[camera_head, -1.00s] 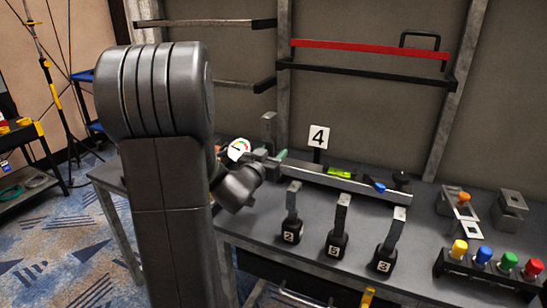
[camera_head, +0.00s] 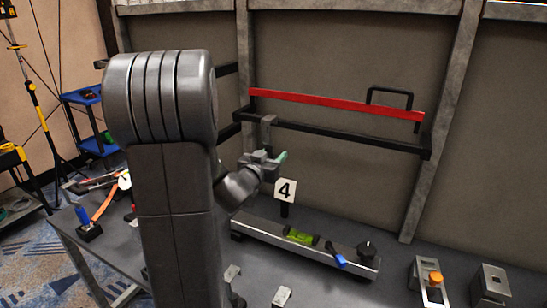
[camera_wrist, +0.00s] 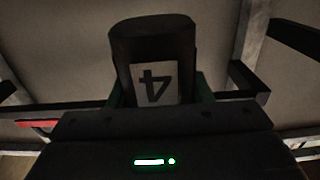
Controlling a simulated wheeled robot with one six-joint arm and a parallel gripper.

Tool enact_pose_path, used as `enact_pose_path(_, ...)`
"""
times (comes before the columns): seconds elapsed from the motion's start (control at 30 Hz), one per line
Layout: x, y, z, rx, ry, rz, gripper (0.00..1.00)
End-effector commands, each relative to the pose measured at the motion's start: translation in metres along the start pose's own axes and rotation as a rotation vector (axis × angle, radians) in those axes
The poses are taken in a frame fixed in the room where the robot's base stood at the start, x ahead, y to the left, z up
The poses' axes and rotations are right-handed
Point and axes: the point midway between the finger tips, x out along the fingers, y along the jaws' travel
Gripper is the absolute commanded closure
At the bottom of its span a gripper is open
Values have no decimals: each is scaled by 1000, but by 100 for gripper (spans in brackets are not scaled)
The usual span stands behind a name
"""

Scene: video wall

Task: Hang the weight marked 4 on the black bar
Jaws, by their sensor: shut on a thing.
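My gripper (camera_head: 268,158) is raised above the bench, shut on the weight marked 4. In the wrist view the weight is a dark rounded block (camera_wrist: 150,35) with a white label reading 4 upside down, between green finger pads (camera_wrist: 203,88). In the head view its grey hook (camera_head: 268,132) stands upright above the gripper; its body is mostly hidden. The black bar (camera_head: 345,139) runs across the wall frame below a red bar (camera_head: 340,106). The hook overlaps the black bar's left part in the picture; I cannot tell whether they touch.
A black handle (camera_head: 390,97) sits at the red bar. Hook tops of other weights (camera_head: 281,296) show at the lower edge. Blocks (camera_head: 490,286) stand at the right.

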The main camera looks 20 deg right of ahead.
Motion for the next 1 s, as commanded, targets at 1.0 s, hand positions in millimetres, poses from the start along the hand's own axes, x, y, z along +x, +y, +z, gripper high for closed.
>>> enact_pose_path(1.0, 66, 1, -2, 1, 5, 2, 100)
